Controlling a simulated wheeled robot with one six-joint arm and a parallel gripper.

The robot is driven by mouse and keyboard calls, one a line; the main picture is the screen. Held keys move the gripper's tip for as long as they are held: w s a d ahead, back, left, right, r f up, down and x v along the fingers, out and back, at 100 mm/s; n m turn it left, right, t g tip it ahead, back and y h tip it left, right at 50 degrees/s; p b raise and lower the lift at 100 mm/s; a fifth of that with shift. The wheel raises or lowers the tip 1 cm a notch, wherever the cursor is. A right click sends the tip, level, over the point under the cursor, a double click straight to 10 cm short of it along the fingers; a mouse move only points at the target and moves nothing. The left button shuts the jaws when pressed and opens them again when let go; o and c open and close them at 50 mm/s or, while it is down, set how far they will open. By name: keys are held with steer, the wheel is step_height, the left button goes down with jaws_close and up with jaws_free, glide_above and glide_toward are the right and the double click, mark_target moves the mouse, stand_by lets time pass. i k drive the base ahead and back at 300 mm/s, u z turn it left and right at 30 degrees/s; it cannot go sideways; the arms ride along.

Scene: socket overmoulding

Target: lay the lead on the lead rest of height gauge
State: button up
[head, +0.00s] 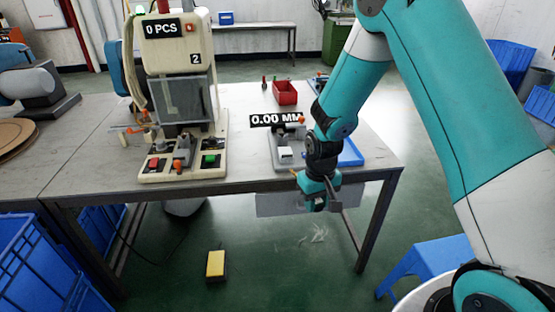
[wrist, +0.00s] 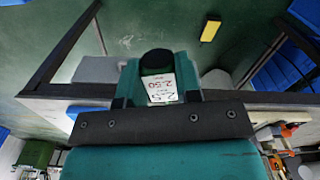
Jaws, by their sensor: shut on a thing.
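The height gauge (head: 288,158) stands on the workbench, left of my forearm, with a sign (head: 276,120) reading 0.00 MM above it. A small white block (head: 285,152) shows on its base; I cannot tell which part is the lead rest. My gripper (head: 319,204) is in front of the bench's front edge, below and right of the gauge. It is shut on the lead, of which a black rounded end (wrist: 157,60) and a white label (wrist: 160,88) show in the wrist view. The rest of the lead is hidden by my gripper.
The moulding press (head: 182,100) stands on the bench at left. A red bin (head: 285,93) is behind the gauge, and a blue tray (head: 350,153) lies right of it, partly behind my arm. A yellow pedal (head: 216,265) and a blue stool (head: 430,262) are on the floor.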

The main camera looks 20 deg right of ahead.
mark_target(283, 144)
steer(key=u, duration=0.05)
steer(key=i, duration=1)
